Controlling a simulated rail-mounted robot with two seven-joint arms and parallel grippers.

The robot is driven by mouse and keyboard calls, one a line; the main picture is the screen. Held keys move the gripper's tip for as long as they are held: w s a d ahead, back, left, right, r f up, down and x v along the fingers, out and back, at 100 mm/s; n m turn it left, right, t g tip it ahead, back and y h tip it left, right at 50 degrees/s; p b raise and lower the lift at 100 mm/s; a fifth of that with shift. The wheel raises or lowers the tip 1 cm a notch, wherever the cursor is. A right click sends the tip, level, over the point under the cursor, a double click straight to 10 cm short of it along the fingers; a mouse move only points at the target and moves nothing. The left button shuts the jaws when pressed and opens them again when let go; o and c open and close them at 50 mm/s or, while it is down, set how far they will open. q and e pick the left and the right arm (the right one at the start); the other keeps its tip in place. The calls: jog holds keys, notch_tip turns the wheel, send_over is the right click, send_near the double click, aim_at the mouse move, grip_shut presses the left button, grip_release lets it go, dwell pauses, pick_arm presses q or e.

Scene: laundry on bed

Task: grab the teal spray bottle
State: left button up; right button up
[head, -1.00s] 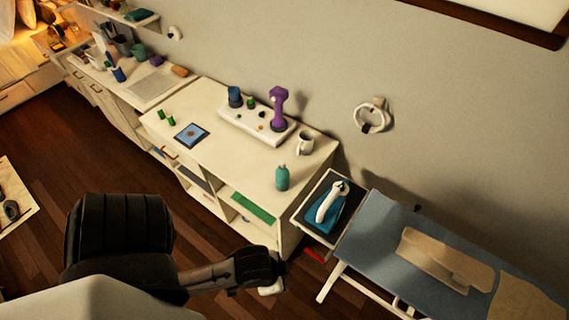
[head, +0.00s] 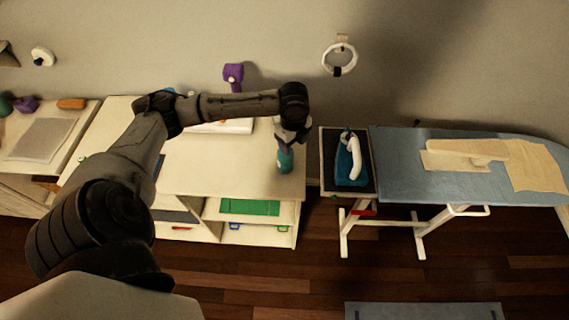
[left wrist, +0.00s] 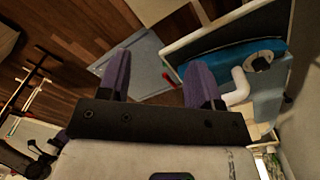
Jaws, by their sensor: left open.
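The teal spray bottle (head: 285,161) stands upright near the right end of the white cabinet top. Its upper part is hidden by my left gripper (head: 284,146), which comes down from above with its fingers at the bottle's top. In the left wrist view my left gripper (left wrist: 158,82) shows two purple fingers spread apart with nothing clearly held between them. I cannot make out the bottle in that view. I cannot tell whether the fingers touch it. My right gripper is not in view.
To the right, an iron (head: 353,158) rests on a teal base on a dark tray beside the blue ironing board (head: 398,165). A purple object (head: 233,74) stands behind my left arm. The cabinet top (head: 230,178) is clear in front of the bottle.

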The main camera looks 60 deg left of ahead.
pick_arm(q)
notch_tip(320, 180, up, 4)
send_over(285, 157)
jog(key=w+a, duration=0.1)
jog(key=f, duration=0.4)
jog(key=a+f, duration=0.1)
jog(key=f, duration=0.1)
jog(key=shift+w+f, duration=0.1)
jog(key=shift+f, duration=0.9)
notch_tip(285, 157, down, 4)
jog(key=shift+r+p, duration=0.1)
jog(key=shift+p, duration=0.25)
jog(key=shift+f, duration=0.65)
jog(key=c, duration=0.7)
grip_shut()
